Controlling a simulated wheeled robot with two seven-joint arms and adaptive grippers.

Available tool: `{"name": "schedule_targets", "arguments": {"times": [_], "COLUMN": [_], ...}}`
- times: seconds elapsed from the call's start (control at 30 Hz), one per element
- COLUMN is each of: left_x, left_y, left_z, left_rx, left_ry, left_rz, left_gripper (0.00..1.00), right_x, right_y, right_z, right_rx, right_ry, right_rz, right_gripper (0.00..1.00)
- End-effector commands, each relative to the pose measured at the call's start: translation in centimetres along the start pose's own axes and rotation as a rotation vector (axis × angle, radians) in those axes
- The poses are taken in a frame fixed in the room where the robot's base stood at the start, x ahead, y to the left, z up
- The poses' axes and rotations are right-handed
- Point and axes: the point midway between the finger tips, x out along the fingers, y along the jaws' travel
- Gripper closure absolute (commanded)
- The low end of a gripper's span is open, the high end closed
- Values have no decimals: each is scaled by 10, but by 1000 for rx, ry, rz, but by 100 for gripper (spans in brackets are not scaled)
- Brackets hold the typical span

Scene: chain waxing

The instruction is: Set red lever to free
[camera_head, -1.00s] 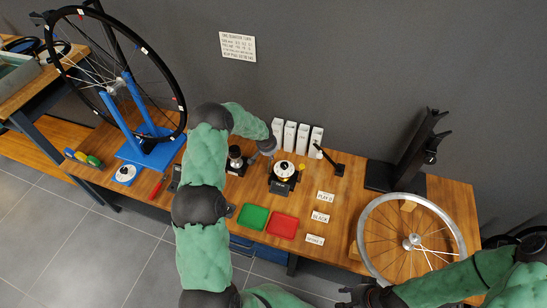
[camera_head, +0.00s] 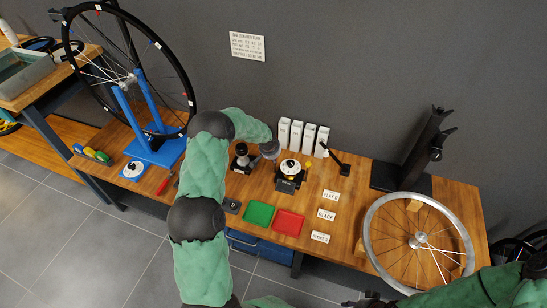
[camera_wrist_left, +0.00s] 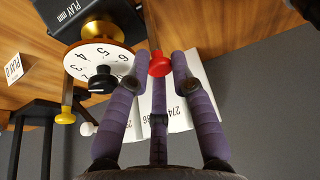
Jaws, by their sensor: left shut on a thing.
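The red lever (camera_wrist_left: 159,66) shows its round red knob between the fingertips of my left gripper (camera_wrist_left: 158,72) in the left wrist view. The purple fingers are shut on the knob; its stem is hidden. The lever belongs to a device (camera_head: 289,178) with a white numbered dial (camera_wrist_left: 100,62), a black knob (camera_wrist_left: 102,80) and a gold top (camera_wrist_left: 102,32). In the head view my left gripper (camera_head: 272,150) is at the device's back left, mostly hidden by its wrist. My right gripper (camera_head: 372,301) is only partly visible at the bottom edge, its jaws unclear.
White boxes (camera_head: 296,134) stand behind the device. A green tray (camera_head: 258,214) and a red tray (camera_head: 288,223) lie in front. A yellow knob (camera_wrist_left: 65,117) shows beside the dial. A spoked wheel (camera_head: 371,243) lies at the right; a blue truing stand (camera_head: 150,150) is left.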

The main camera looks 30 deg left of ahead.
Motion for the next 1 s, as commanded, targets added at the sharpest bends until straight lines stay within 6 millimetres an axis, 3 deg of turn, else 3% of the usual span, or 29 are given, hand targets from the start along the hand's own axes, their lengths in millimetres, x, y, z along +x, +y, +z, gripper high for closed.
{"name": "schedule_targets", "arguments": {"times": [0.03, 0.27, 0.3, 0.37, 1.0], "left_x": [8, 9, 9, 9, -3], "left_y": [2, 2, 2, 2, 1], "left_z": [19, 20, 20, 20, 9], "left_rx": [0, -1, -1, -1, 0], "left_ry": [-40, -42, -42, -42, -20], "left_rz": [2, 3, 3, 3, 1], "left_gripper": [100, 100, 65, 52, 52], "right_x": [0, 0, 0, 0, 0], "right_y": [0, 0, 0, 0, 0], "right_z": [0, 0, 0, 0, 0], "right_rx": [0, 0, 0, 0, 0], "right_ry": [0, 0, 0, 0, 0], "right_rz": [0, 0, 0, 0, 0], "right_gripper": [60, 60, 60, 60, 60]}}
